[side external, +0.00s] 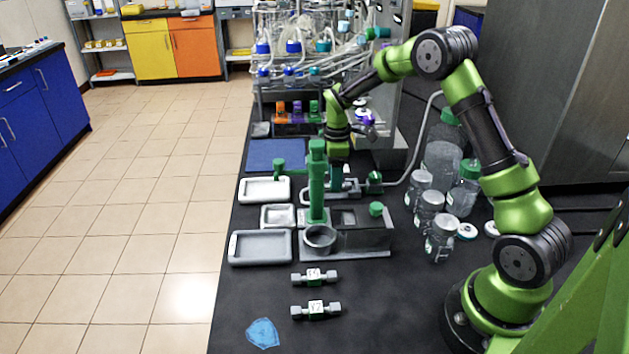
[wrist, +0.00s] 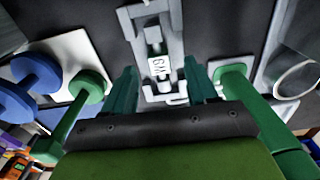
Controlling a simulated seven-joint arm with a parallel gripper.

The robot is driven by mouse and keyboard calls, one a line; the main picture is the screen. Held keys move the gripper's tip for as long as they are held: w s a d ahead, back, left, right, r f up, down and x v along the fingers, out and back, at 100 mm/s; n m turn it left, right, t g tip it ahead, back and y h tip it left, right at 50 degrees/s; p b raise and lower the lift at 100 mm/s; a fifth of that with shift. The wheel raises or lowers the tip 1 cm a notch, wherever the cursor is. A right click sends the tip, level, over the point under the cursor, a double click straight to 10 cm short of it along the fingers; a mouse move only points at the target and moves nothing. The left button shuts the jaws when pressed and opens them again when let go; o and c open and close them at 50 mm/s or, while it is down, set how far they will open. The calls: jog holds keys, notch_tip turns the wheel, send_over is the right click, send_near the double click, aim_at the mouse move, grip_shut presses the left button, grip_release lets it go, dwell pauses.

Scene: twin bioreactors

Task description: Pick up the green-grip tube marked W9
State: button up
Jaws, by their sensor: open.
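The tube with the white label (wrist: 158,66) lies in a grey holder (wrist: 173,18) in the wrist view. Its label shows turned around and appears to read W9. My gripper (wrist: 160,82) is open, with one teal finger on each side of the tube's near end, apart from it. In the side view my gripper (side external: 338,183) points down over the grey holder, and the tube there is mostly hidden.
A tall green post (side external: 317,185) stands close in front of my gripper. Grey trays (side external: 261,247) lie to the left, and clear jars (side external: 440,238) stand to the right. Bioreactor glassware (side external: 300,50) is behind. The front bench is mostly free around a blue patch (side external: 262,333).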

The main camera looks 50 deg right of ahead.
notch_tip(320, 180, down, 2)
jog(key=shift+f, duration=0.1)
grip_shut()
dwell(0.4)
